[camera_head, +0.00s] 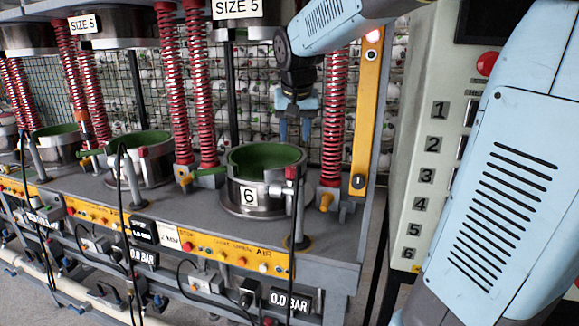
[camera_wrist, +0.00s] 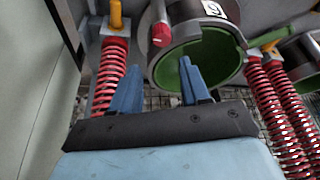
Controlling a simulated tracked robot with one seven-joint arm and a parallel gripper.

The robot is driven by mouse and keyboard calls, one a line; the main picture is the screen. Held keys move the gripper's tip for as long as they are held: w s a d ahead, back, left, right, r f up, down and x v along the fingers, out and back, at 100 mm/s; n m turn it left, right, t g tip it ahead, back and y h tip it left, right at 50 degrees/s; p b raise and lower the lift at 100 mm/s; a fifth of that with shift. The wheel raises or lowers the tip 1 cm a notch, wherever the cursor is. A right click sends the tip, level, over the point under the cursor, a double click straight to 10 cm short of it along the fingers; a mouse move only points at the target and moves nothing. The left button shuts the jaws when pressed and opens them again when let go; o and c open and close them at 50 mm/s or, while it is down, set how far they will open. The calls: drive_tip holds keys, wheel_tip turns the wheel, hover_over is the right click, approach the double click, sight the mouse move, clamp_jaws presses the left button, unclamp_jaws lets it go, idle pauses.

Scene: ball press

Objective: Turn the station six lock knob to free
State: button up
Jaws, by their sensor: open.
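Station six is the metal cup marked 6 (camera_head: 249,196) with a green lining, at the right end of the press bench. A red knob (camera_head: 292,174) tops a grey post at the cup's right front; it also shows in the wrist view (camera_wrist: 161,35), beside the cup's rim. I cannot tell for sure that this is the lock knob, nor read its setting. My gripper (camera_head: 295,132) points down behind and above the cup, with blue fingers apart and empty. In the wrist view the open fingers (camera_wrist: 157,72) overlap the cup's opening, apart from the red knob.
Red springs (camera_head: 334,125) stand close to my gripper, beside a yellow upright (camera_head: 368,95). A yellow control strip (camera_head: 235,252) runs along the bench front. A numbered cabinet (camera_head: 428,150) stands at the right. Black cables hang in front of the bench.

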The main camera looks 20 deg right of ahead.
sight(292, 168)
drive_tip(key=x, duration=1.2)
drive_tip(key=shift+w+a+f, duration=0.1)
drive_tip(key=shift+f, duration=0.05)
